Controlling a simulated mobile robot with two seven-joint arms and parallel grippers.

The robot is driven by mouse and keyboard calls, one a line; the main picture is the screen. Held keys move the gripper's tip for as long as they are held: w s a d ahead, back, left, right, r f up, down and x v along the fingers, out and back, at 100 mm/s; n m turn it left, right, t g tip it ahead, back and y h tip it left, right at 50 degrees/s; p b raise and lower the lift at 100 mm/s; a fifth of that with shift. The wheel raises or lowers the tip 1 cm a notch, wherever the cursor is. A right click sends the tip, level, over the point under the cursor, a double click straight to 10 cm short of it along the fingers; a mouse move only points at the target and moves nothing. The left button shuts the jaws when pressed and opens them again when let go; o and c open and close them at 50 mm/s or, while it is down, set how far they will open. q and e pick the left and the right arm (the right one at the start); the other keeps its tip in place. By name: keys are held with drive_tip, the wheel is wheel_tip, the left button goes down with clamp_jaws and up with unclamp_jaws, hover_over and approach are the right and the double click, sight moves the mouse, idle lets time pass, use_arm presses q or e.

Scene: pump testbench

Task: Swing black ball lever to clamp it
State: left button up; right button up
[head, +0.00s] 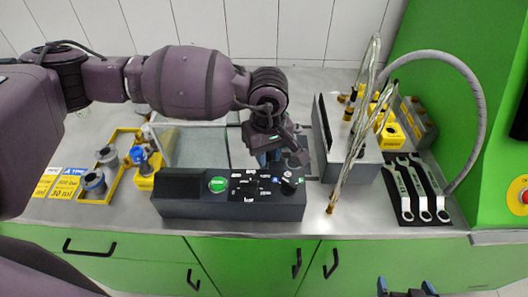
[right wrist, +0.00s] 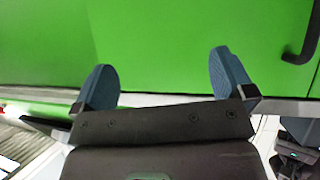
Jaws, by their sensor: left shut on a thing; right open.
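My left gripper (head: 268,157) reaches down just behind the dark control box (head: 180,208). The ball itself cannot be made out, nor can the lever's angle. A dark grey part (head: 297,159) shows just right of the fingers. My right gripper (head: 407,288) is low in front of the bench, its fingertips apart. In the right wrist view my right gripper (right wrist: 163,78) is open and empty before the green cabinet front.
A clear-walled basin (head: 190,148) lies behind the box. Clear hoses (head: 358,120) hang at the right, near wrenches on a black mat (head: 415,190). A yellow tray (head: 118,180) with fittings stands at the left. A grey curved hose (head: 470,105) arches at the far right.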

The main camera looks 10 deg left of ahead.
use_arm(q)
drive_tip(key=shift+w+d, duration=0.15)
drive_tip(key=shift+d, duration=0.2)
use_arm(e)
drive_tip(key=shift+s+d+f, duration=0.1)
drive_tip(key=shift+s+f, duration=0.5)
drive_tip(key=shift+f, duration=0.1)
use_arm(q)
drive_tip(key=shift+w+d, duration=0.1)
drive_tip(key=shift+w, duration=0.05)
use_arm(e)
drive_tip(key=shift+f, duration=0.1)
use_arm(q)
drive_tip(key=shift+w+d+b, duration=0.4)
drive_tip(key=shift+d+b, duration=0.1)
drive_tip(key=shift+b, duration=0.1)
use_arm(e)
drive_tip(key=shift+w+f, duration=0.1)
drive_tip(key=shift+w, duration=0.4)
